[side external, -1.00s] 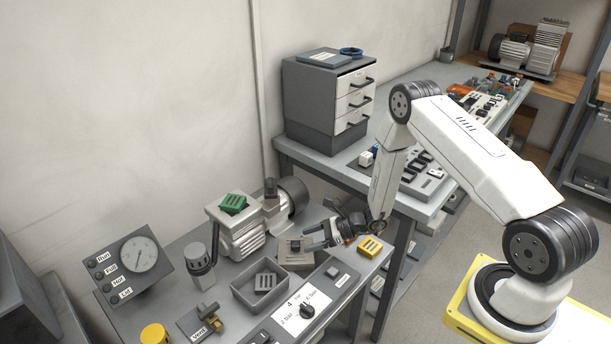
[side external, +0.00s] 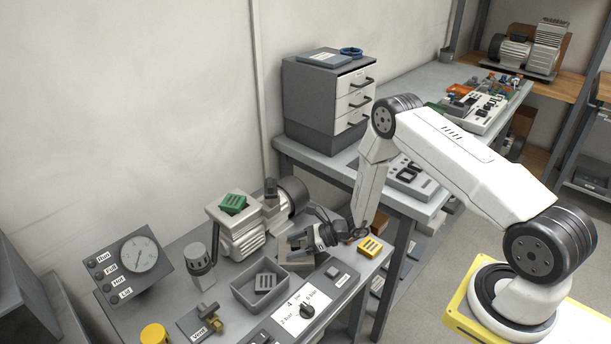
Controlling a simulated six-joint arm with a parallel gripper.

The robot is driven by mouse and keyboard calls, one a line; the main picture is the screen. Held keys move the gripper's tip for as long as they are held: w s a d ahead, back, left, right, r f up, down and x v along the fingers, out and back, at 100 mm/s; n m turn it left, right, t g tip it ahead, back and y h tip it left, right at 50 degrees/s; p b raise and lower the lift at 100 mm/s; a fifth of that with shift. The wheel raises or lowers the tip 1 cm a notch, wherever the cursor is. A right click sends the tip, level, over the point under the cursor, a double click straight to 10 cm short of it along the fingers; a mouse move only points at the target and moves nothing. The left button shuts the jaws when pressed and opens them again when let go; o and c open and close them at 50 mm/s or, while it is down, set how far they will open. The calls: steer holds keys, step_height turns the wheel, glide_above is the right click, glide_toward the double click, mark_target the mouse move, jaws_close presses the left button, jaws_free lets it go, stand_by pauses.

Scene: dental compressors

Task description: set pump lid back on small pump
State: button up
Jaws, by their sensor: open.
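The small pump (side external: 243,238) is a pale, ribbed body with a dark round motor on its right, standing on the grey bench. A green slotted piece (side external: 232,203) lies on its top. My gripper (side external: 296,241) is open just right of the pump, low over a grey-beige block (side external: 297,262). It hides most of the block's top, so I cannot tell whether it touches it. Other slotted, lid-like pieces are a grey one (side external: 265,282) in an open bin and a yellow one (side external: 370,247) at the bench's right edge. I cannot tell which is the pump lid.
The grey bin (side external: 246,300) stands in front of the pump. A gauge panel (side external: 130,264), a grey capped cylinder (side external: 199,262) and a brass valve (side external: 210,317) are to the left. A dial panel (side external: 306,310) lies along the front. A drawer cabinet (side external: 308,105) stands behind on another table.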

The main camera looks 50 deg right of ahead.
jaws_close()
steer(key=shift+r, duration=0.2)
steer(key=shift+r, duration=0.9)
steer(key=s+r, duration=1)
steer(key=s, duration=0.4)
steer(key=shift+r, duration=0.4)
steer(key=shift+w+r, duration=0.1)
